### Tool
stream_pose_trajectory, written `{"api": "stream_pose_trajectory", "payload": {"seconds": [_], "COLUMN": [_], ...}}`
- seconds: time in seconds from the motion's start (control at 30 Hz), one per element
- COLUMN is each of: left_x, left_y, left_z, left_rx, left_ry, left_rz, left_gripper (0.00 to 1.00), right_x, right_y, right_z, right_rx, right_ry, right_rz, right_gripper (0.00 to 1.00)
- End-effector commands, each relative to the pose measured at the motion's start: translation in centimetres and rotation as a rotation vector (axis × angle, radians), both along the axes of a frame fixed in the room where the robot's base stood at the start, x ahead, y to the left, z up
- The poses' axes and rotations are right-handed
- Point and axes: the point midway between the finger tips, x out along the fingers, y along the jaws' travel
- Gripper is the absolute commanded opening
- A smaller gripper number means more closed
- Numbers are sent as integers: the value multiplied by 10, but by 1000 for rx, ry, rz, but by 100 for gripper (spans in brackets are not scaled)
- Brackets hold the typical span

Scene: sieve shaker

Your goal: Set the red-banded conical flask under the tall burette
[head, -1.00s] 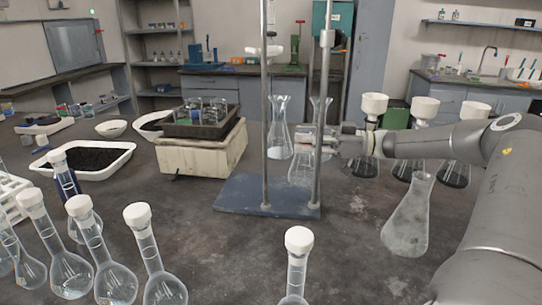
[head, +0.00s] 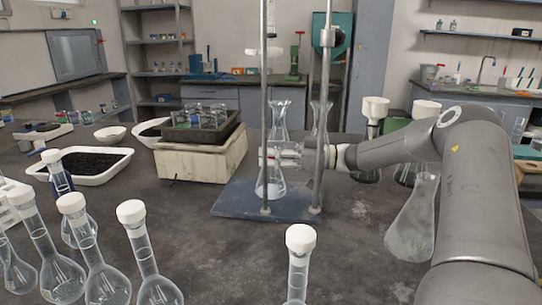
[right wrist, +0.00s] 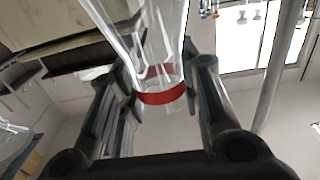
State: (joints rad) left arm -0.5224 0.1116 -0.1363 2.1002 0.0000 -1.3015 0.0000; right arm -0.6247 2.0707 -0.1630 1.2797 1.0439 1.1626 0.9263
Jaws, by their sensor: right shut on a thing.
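The red-banded conical flask (right wrist: 160,85) is between the fingers of my right gripper (right wrist: 165,88) in the right wrist view, its red band at finger level. In the head view my right gripper (head: 280,157) is shut on it, and the flask's clear lower body (head: 270,187) shows below the fingers, over the blue stand base (head: 235,203). I cannot tell whether it touches the base. Two upright grey rods rise there, the left one (head: 264,110) close to the gripper. The tall burette's glass tube cannot be clearly made out. My left gripper is not in view.
A large flask (head: 410,222) stands beside my right arm. Several white-capped flasks (head: 132,212) line the front left. The bench between is bare.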

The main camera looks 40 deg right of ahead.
Motion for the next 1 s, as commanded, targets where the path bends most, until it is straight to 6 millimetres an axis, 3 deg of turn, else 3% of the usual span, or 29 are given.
{"api": "stream_pose_trajectory", "payload": {"seconds": [0.37,0.4,0.57,1.0], "left_x": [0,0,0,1], "left_y": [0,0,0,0], "left_z": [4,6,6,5], "left_rx": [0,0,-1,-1], "left_ry": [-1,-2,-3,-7], "left_rz": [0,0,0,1], "left_gripper": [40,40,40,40], "right_x": [0,0,0,0], "right_y": [0,0,0,0], "right_z": [-1,-1,-1,2], "right_rx": [0,0,1,1], "right_ry": [-2,-1,-1,-1], "right_rz": [0,0,0,0], "right_gripper": [0,35,54,54]}}
